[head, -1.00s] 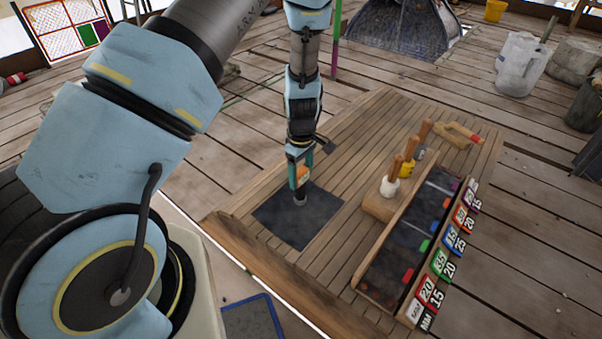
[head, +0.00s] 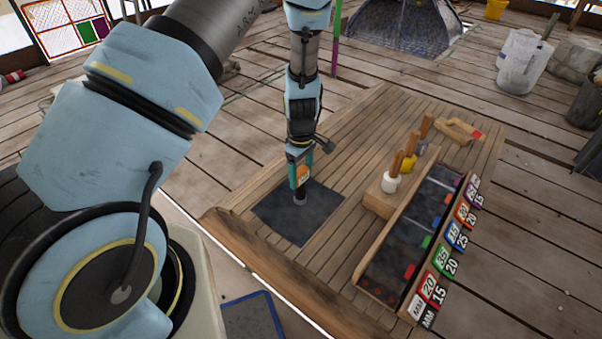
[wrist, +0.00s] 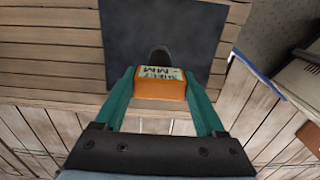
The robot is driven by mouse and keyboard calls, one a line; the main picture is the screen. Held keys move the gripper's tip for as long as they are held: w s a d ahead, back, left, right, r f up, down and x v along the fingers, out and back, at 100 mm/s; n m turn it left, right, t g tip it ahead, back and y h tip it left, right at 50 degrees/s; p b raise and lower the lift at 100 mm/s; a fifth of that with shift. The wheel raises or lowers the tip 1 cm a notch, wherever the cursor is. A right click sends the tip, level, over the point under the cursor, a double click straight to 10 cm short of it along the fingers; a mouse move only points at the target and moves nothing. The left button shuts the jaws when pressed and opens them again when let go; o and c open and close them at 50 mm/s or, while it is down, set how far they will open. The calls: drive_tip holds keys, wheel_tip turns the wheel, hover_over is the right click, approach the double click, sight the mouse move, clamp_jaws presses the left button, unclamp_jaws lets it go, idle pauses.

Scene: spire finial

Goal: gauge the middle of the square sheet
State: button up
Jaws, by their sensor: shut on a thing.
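The square sheet (head: 277,219) is dark grey and lies flat on the slatted wooden board. My gripper (head: 299,178) is above the sheet and shut on an orange gauge (wrist: 160,84) with a pale label; "MM" can be read on it in the wrist view. The gauge's grey round probe end (head: 299,199) points down at the sheet, near its middle to upper right in the head view. I cannot tell for sure whether the probe touches the sheet. In the wrist view the sheet (wrist: 125,40) lies beyond the gauge, and the dark probe shows against it.
A long divided tray (head: 390,262) with coloured, numbered tags (head: 441,262) stands to the right. A wooden block (head: 379,204) holds several wooden-handled tools. A wooden-handled item (head: 460,131) lies at the board's far right. A blue-edged mat (head: 252,318) is at the lower front.

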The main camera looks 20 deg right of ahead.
drive_tip(key=shift+f+b, duration=0.75)
drive_tip(key=shift+f, duration=0.7)
idle(1.1)
drive_tip(key=shift+r+p, duration=2.35)
drive_tip(key=shift+r, duration=0.25)
drive_tip(key=shift+f, duration=0.15)
drive_tip(key=shift+f+b, duration=1.45)
drive_tip(key=shift+f, duration=0.8)
